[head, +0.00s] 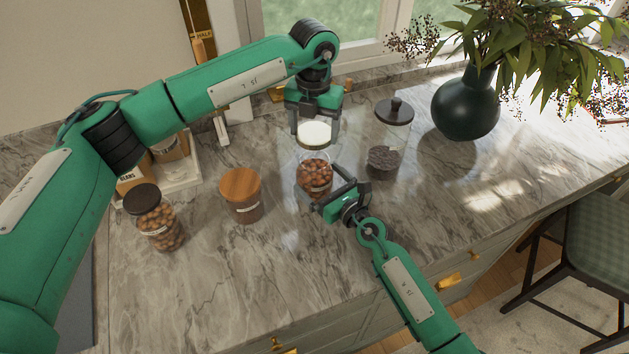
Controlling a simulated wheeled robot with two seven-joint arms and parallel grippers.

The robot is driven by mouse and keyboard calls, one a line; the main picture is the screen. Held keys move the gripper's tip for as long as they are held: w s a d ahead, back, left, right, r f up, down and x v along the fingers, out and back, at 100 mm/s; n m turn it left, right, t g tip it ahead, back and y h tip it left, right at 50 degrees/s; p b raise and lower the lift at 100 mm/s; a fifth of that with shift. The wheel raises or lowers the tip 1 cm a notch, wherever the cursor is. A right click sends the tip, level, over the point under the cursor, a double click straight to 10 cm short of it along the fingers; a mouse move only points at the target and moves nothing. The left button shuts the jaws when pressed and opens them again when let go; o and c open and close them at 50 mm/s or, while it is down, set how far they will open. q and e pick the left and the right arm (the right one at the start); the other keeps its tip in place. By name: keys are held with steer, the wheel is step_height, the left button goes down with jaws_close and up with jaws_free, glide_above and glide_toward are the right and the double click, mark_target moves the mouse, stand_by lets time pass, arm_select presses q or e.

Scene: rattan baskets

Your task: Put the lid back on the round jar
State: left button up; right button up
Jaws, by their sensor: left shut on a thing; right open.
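The round jar (314,172) is clear glass filled with brown nuts and stands on the marble counter, mid-picture. Its top looks open. My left gripper (314,128) is shut on a pale, whitish round lid (314,134) and holds it above the jar's mouth; a small gap seems to show between them. My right gripper (326,190) is open at the jar's near right side, its fingers spread around the lower jar. Whether they touch the glass I cannot tell. The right gripper hides part of the jar's base.
A wood-lidded canister (241,204) and a dark-lidded nut jar (154,226) stand to the left. A tall glass jar (384,158) with a dark knobbed lid stands close right. A dark vase (466,107) with plants is at the back right. The front counter is clear.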

steer(key=shift+x, duration=1.55)
steer(key=c, duration=1.2)
arm_select(q)
glide_above(314, 166)
steer(key=shift+s+f, duration=0.1)
steer(key=shift+f, duration=2.4)
steer(key=shift+f, duration=0.9)
steer(key=shift+f, duration=0.5)
